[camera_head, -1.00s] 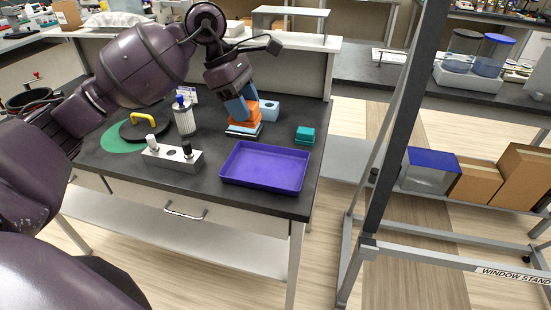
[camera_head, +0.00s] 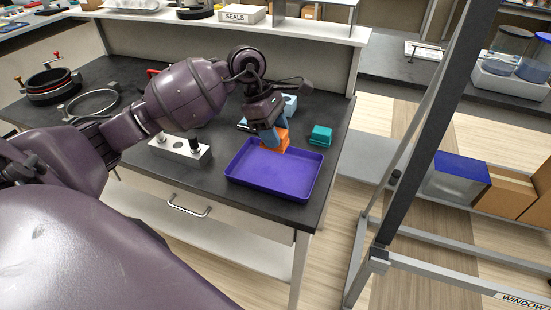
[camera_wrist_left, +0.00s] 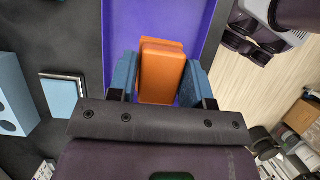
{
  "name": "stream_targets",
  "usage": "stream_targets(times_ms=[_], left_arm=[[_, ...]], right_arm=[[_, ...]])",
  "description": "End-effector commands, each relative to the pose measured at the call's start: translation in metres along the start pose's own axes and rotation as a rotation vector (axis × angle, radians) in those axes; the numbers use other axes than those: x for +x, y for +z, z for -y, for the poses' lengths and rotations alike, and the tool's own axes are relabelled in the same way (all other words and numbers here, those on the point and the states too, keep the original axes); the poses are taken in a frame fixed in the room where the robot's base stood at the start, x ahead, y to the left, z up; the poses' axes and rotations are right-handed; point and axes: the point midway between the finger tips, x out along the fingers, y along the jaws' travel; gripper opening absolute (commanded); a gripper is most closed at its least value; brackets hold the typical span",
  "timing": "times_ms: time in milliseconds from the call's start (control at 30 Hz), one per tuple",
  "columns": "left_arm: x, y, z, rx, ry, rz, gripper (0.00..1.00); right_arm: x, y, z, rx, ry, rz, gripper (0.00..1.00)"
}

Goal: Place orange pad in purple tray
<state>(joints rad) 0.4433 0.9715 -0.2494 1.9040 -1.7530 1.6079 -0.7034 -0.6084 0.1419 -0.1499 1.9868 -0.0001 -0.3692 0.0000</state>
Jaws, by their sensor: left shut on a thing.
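The orange pad (camera_head: 277,144) is between the blue fingers of my left gripper (camera_head: 272,138), which is shut on it. In the head view it is at the far edge of the purple tray (camera_head: 265,195), which lies on the dark bench top. In the left wrist view the orange pad (camera_wrist_left: 160,72) is between the two blue fingertips (camera_wrist_left: 160,80), with the purple tray (camera_wrist_left: 202,20) beneath and beyond it. I cannot tell whether the pad touches the tray. The tray floor that shows is empty. My right gripper is not in view.
A teal block (camera_head: 320,136) stands to the right behind the tray. A silver block with knobs (camera_head: 181,148) is to the left. A light blue block with a hole (camera_head: 289,104) is behind the gripper. A dark metal frame post (camera_head: 425,130) rises right of the bench.

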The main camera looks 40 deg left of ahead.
Motion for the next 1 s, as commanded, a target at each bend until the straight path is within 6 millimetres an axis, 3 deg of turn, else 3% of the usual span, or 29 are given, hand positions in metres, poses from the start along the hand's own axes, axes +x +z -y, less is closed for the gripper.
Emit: stream_targets(times_ms=[200, 467, 700, 1000], left_arm=[[0.034, -0.014, 0.0, -0.002, -0.002, 0.001, 0.23], [0.048, -0.02, -0.001, -0.002, -0.001, 0.001, 0.23], [0.077, -0.032, -0.001, -0.002, -0.003, 0.001, 0.23], [0.08, -0.034, -0.002, 0.0, 0.001, 0.0, 0.23]], right_arm=[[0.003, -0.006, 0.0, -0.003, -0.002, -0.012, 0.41], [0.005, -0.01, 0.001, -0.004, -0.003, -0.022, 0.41], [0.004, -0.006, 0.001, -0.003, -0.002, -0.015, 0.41], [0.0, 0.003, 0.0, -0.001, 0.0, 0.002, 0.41]])
